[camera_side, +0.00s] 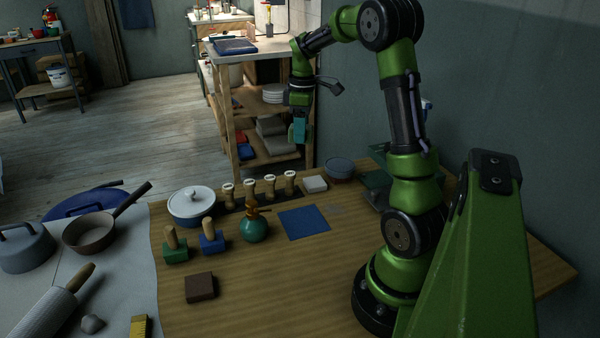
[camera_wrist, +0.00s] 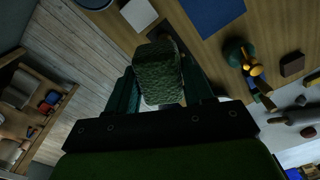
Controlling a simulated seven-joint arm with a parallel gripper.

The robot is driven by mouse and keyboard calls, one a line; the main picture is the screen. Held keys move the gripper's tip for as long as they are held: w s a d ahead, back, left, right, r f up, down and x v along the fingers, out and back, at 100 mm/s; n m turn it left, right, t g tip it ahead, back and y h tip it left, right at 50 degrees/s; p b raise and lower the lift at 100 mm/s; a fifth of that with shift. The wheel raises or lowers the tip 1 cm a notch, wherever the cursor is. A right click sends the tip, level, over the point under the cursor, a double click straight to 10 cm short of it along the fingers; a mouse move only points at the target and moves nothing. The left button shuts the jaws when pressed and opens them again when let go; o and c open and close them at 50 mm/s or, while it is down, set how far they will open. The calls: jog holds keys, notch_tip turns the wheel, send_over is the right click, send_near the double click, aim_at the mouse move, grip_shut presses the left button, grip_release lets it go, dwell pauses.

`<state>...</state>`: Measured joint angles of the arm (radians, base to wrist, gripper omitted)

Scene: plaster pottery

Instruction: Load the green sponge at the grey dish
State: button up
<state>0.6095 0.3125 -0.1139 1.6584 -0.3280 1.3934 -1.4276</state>
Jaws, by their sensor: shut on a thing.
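My gripper (camera_side: 300,132) hangs high above the back edge of the wooden table in the side view, its fingers pointing down. In the wrist view my gripper (camera_wrist: 162,88) is shut on the green sponge (camera_wrist: 160,70), a rough dark green block held between both fingers. In the side view I cannot clearly tell the sponge from the teal fingers. A round blue-grey dish (camera_side: 340,170) stands at the back of the table, right of and lower than my gripper. Its rim also shows at the top left of the wrist view (camera_wrist: 95,3).
A white block (camera_side: 316,184) lies just left of the dish. A wooden shelf (camera_side: 262,145) is behind my gripper.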

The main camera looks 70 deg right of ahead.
jog(key=s+d+m, duration=0.2)
jog(key=s+d, duration=0.5)
jog(key=d, duration=0.5)
send_near(340, 165)
jog(key=shift+w+f, duration=0.1)
jog(key=shift+f, duration=2.45)
jog(key=shift+f, duration=0.65)
notch_tip(340, 165, up, 7)
jog(key=shift+r, duration=0.1)
dwell(0.4)
